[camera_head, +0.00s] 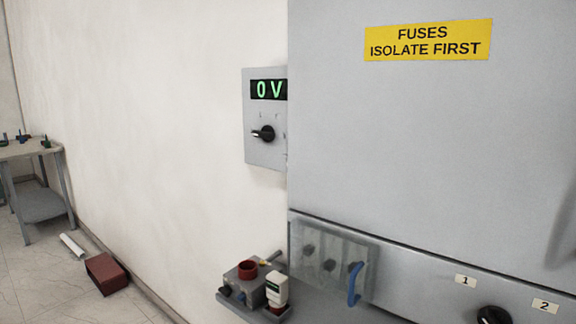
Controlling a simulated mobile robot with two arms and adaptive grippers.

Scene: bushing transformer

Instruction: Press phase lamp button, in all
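I cannot pick out a phase lamp or its button with certainty. A small shelf (232,301) low in the middle holds a grey box with a red round top (247,269) and a white upright device with a dark green face (277,290). Small dark and blue parts lie beside them, too small to identify. A wall panel (264,158) shows a green "0 V" display (268,90) above a black rotary knob (264,134). Neither of my grippers is in view.
A large grey cabinet (430,140) fills the right, with a yellow fuse sign (428,40), a clear cover with a blue handle (354,284) and a black knob (493,315).

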